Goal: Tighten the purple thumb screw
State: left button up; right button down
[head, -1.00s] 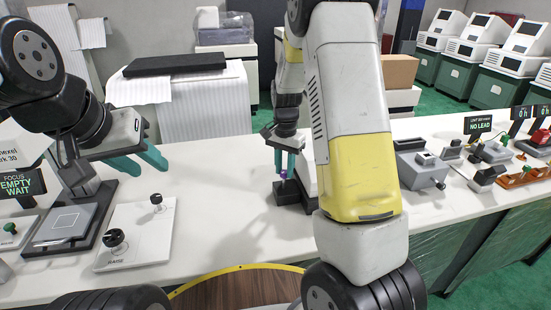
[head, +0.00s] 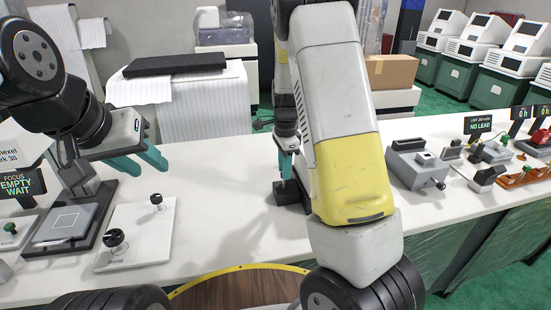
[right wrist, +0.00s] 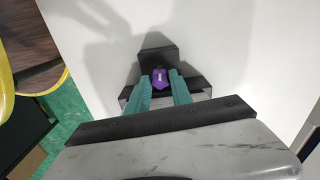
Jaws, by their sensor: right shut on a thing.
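The purple thumb screw (right wrist: 159,79) shows in the right wrist view, on a dark block (right wrist: 159,56) that stands on the white table. My right gripper (right wrist: 163,86) has its teal fingers on either side of the screw and is shut on it. In the head view the right gripper (head: 285,172) points down at the black block (head: 287,193), and the screw is hidden there by fingers and arm. My left gripper (head: 150,162) is open and empty above the table on the left.
A white plate with black knobs (head: 137,236) lies on the left of the table, beside a dark stand (head: 72,226). A grey device (head: 416,166) and small instruments stand to the right. The table between the plate and the block is clear.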

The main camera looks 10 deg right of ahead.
dwell(0.3)
jog(key=c, duration=1.1)
grip_release()
jog(key=shift+c, duration=0.2)
notch_tip(320, 180, up, 7)
jog(key=shift+w+r, duration=0.1)
jog(key=shift+r, duration=0.35)
